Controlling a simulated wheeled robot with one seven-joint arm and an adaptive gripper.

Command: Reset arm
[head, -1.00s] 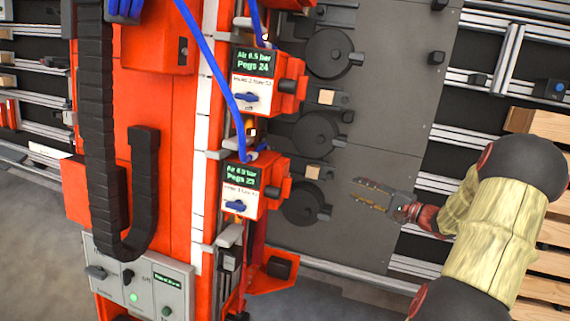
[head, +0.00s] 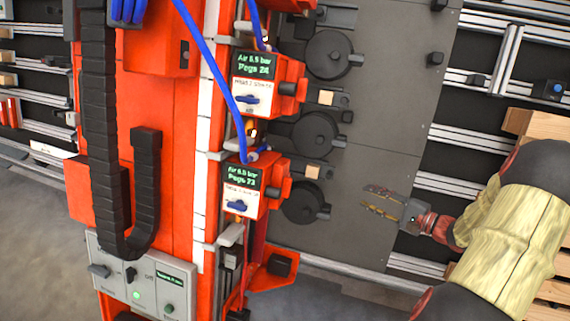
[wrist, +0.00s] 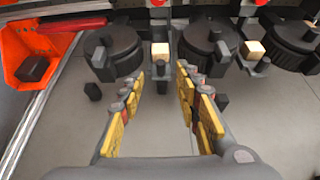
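My gripper (head: 380,202) is in front of the dark grey panel in the head view, to the right of the lowest round black unit (head: 303,203). In the wrist view my gripper (wrist: 160,82) shows its yellow-padded fingers apart with nothing between them. Beyond the fingertips stand round black units and a small pale wooden block (wrist: 160,55). The fingers look clear of them. My arm reaches in from the right in the head view.
Orange valve boxes with blue knobs and small displays, "Pegs 24" (head: 255,67) and "Pegs 23" (head: 243,176), line the orange gantry column (head: 160,190). A grey control box (head: 140,277) is at lower left. Wooden slats (head: 535,125) stand at right.

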